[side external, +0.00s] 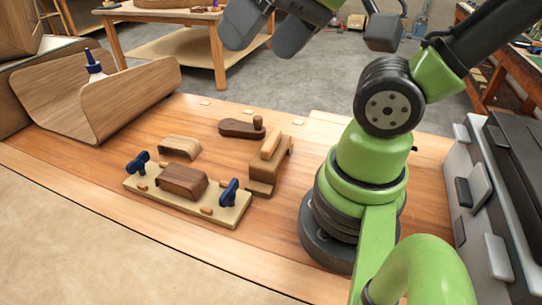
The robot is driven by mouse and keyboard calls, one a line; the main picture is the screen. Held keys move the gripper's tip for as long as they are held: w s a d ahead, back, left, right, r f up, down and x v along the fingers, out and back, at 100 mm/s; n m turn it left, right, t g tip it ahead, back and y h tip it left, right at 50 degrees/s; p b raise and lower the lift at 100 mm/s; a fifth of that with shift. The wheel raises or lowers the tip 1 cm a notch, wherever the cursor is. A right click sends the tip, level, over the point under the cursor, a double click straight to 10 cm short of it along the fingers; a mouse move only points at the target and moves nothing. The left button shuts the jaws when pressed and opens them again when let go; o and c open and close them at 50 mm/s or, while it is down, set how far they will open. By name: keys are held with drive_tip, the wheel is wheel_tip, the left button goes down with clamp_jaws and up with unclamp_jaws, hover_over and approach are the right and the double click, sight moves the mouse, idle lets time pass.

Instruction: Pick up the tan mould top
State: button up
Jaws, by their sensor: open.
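The tan mould top (180,146) is a small light-wood block with an arched shape. It lies on the bench behind the pale base board (142,189). A darker brown curved block (184,181) sits on the board's middle, between a blue clamp knob (137,162) at the left and another blue clamp knob (229,191) at the right. My gripper (262,44) is at the top of the view, high above and behind the bench, partly cut off by the frame edge. Its two dark fingers are apart with nothing between them. It is well away from the tan mould top.
A dark wooden paddle with a knob (242,128) and a stepped wooden block (268,167) lie right of the mould top. A large curved wood sheet (105,100) with a blue-capped bottle (94,65) stands at the left. A grey case (495,190) stands at the right.

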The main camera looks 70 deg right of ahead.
drive_tip(key=w+d+f+m+g+h, duration=0.2)
drive_tip(key=w+d+f+m+g, duration=0.2)
drive_tip(key=w+d+f+m, duration=0.3)
drive_tip(key=m+g, duration=0.3)
drive_tip(key=m, duration=0.3)
hover_over(271, 138)
drive_tip(key=f, duration=1)
drive_tip(key=shift+a+f, duration=0.3)
drive_tip(key=shift+d+f+m, duration=0.1)
drive_tip(key=shift+f+m, duration=0.2)
drive_tip(key=shift+f, duration=0.05)
drive_tip(key=shift+d+f, duration=0.2)
drive_tip(key=shift+f, duration=4.65)
drive_tip(key=c, duration=1.2)
